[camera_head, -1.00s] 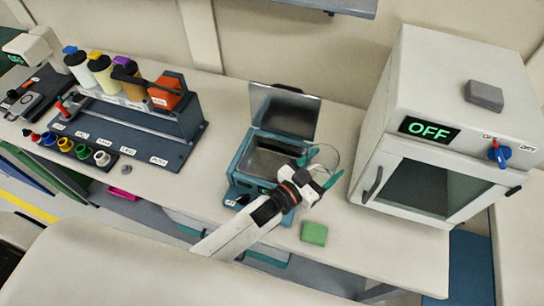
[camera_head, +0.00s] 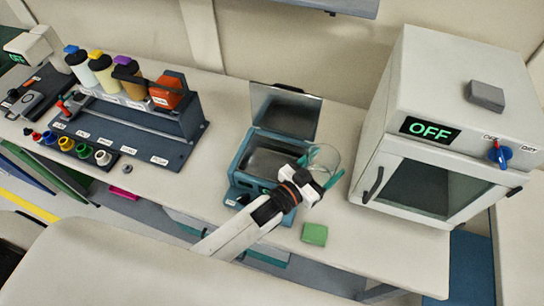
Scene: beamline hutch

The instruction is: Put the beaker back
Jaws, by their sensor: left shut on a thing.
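The clear glass beaker (camera_head: 326,158) is at the right side of the open teal bath (camera_head: 243,158). My left gripper (camera_head: 321,170) has its green fingers shut on the beaker. The beaker is tilted, and its lower part is partly hidden by the gripper. I cannot tell whether it touches the bath's rim. The bath's grey lid (camera_head: 284,108) stands open at the back. My right gripper is not in view.
A white oven (camera_head: 440,195) reading OFF stands to the right. A green block (camera_head: 314,233) lies near the table's front edge. A bottle rack (camera_head: 190,118) with several bottles stands at left. Bare table lies between bath and oven.

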